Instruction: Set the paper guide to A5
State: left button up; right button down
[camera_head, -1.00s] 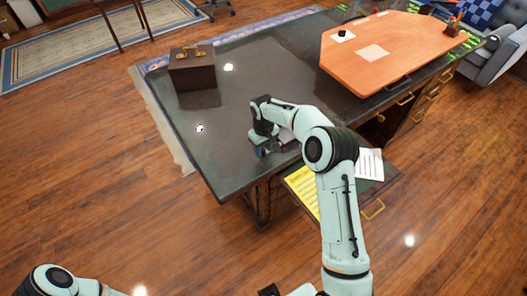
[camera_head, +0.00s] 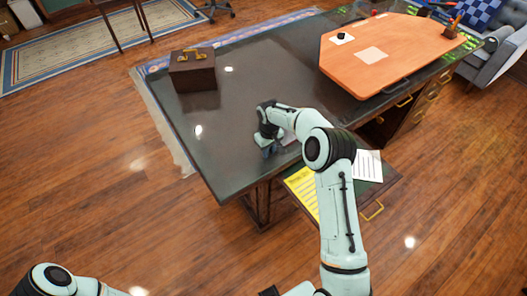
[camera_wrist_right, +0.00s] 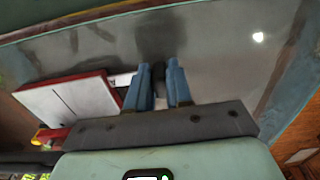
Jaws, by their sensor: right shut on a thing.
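A pale plate with red edges (camera_wrist_right: 68,108), which looks like the paper device, lies on the dark desk left of my right gripper in the wrist view. A short white strip (camera_wrist_right: 122,80) sticks out of it toward the fingers. My right gripper (camera_wrist_right: 160,75) is shut on a small dark piece (camera_wrist_right: 158,77), which looks like the guide's end. In the head view my right gripper (camera_head: 268,152) is low at the desk's near edge, and my arm hides most of the device. Size marks are not readable. My left gripper is out of view.
The dark desk (camera_head: 225,130) is clear left of the gripper. A brown box (camera_head: 193,72) with a yellow handle stands at its far left. An orange board (camera_head: 400,45) lies at the right. Yellow (camera_head: 303,190) and white (camera_head: 369,165) sheets lie on a lower pull-out surface.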

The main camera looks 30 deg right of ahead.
jog(key=shift+w+d+r, duration=0.15)
jog(key=shift+d+r, duration=0.05)
jog(key=shift+d, duration=0.7)
jog(key=shift+d+f, duration=0.2)
jog(key=shift+d, duration=0.2)
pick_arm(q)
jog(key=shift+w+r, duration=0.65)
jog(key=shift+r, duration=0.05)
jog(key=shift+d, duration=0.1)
pick_arm(e)
jog(key=c, duration=1.1)
grip_release()
jog(key=shift+r, duration=0.1)
pick_arm(q)
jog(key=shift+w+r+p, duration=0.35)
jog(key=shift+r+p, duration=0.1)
jog(key=shift+p, duration=0.15)
pick_arm(e)
notch_tip(320, 180, up, 13)
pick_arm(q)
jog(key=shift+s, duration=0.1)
